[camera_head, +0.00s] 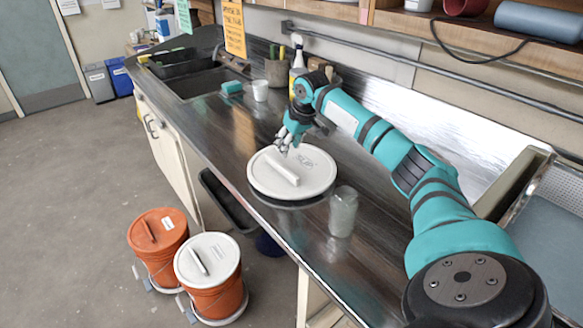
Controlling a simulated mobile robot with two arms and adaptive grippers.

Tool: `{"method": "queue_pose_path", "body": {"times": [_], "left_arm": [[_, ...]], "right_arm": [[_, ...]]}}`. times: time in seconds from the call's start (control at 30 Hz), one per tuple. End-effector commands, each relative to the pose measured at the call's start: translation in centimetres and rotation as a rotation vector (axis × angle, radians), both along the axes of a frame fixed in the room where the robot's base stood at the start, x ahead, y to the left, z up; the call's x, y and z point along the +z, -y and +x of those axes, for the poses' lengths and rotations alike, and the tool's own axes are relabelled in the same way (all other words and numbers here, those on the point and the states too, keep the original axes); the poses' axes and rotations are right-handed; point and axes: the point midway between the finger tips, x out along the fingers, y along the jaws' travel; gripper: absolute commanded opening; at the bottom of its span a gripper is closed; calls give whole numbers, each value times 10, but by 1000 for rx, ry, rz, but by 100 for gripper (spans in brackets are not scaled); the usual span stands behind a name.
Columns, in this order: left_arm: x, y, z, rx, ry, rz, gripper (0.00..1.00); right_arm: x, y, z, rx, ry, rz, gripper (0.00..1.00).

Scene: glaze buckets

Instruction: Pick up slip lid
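A large round white lid (312,184) with a raised bar handle (282,168) and faint markings lies on the dark counter. It may be the slip lid; its writing is too small to read. My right gripper (284,148) is above the far part of this lid, fingers pointing down, close to the handle's far end. I cannot tell whether it touches the handle or how wide its fingers are. On the floor, one orange bucket (213,298) has a white lid (214,254), and another has an orange lid (160,224). My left gripper is not in view.
A glass jar (343,213) stands right of the lid near the counter's front edge. A white cup (260,90), a green sponge (232,87) and a spray bottle (298,61) stand farther back. A sink (200,83) is at the far end.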

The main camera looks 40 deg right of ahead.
Motion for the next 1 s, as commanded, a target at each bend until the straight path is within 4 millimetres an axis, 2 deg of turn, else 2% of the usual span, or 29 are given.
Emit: {"method": "queue_pose_path", "body": {"times": [0.13,0.43,0.57,0.7,1.0], "left_arm": [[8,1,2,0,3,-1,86],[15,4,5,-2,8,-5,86],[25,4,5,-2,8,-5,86],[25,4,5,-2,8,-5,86],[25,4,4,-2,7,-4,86]], "right_arm": [[-24,1,10,-1,-3,2,39],[-46,1,19,0,-3,1,39],[-64,-2,27,-1,-5,2,39],[-82,-2,34,-1,-2,2,39],[-88,0,36,0,0,-1,39]]}}
